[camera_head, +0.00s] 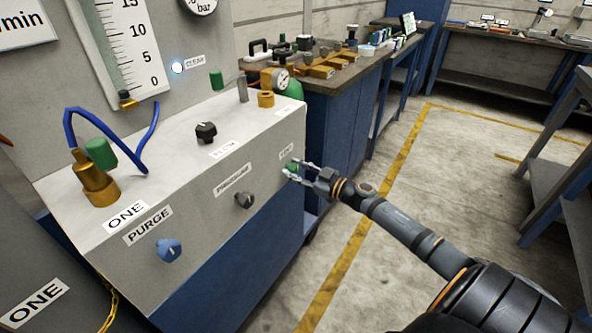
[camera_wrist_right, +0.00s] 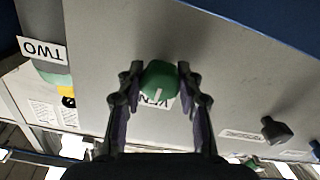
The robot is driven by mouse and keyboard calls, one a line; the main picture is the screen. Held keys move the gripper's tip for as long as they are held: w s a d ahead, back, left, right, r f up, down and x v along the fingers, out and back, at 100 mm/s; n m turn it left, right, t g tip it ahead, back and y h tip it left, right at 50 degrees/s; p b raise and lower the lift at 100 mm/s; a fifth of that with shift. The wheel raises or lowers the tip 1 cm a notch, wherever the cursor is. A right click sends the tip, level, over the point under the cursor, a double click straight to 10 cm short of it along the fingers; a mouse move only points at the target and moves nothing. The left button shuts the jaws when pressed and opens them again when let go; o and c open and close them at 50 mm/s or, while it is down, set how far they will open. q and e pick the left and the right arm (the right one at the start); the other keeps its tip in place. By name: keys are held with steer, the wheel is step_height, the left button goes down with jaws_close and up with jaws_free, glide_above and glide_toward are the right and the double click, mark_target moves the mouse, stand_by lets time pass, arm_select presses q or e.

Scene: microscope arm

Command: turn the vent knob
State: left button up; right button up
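The vent knob is a green round knob with a white mark, at the right end of the grey panel's front face in the head view (camera_head: 293,168). In the right wrist view the vent knob (camera_wrist_right: 159,80) partly covers its label, of which "VEN" shows. My left gripper is not in view.
The same panel carries a dark pressure knob (camera_head: 244,200), a blue purge knob (camera_head: 169,250) and a black knob (camera_head: 206,132) on top. A pressure gauge (camera_head: 281,79) stands behind the panel. The floor to the right is clear around my right arm.

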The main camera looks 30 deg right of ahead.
steer(key=c, duration=0.4)
